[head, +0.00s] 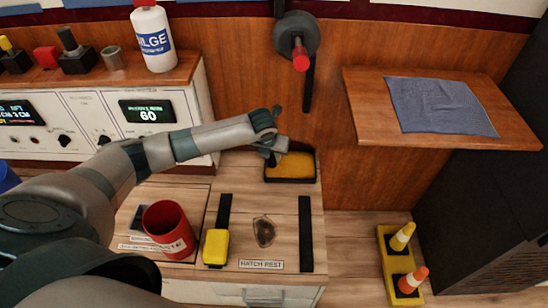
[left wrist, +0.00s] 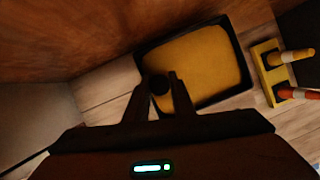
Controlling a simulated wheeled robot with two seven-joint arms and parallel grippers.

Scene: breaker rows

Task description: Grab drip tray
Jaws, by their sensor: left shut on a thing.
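The drip tray (head: 291,181) is a shallow black tray with a yellow inside, at the back right of the wooden counter. It also shows in the left wrist view (left wrist: 217,99), tilted in the picture. My left gripper (head: 272,158) reaches in from the left and is shut at the tray's left edge. In the left wrist view its fingers (left wrist: 159,86) close around a dark round part at that edge. Whether the tray touches the counter is hard to tell. My right gripper is not in view.
A red mug (head: 168,230), a yellow block (head: 216,247) and a "HATCH REST" label (head: 261,265) are on the counter. A wall lever with a red knob (head: 300,58) hangs above. A shelf with a blue cloth (head: 440,106) juts out at right. A yellow stand with cones (head: 386,250) is lower right.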

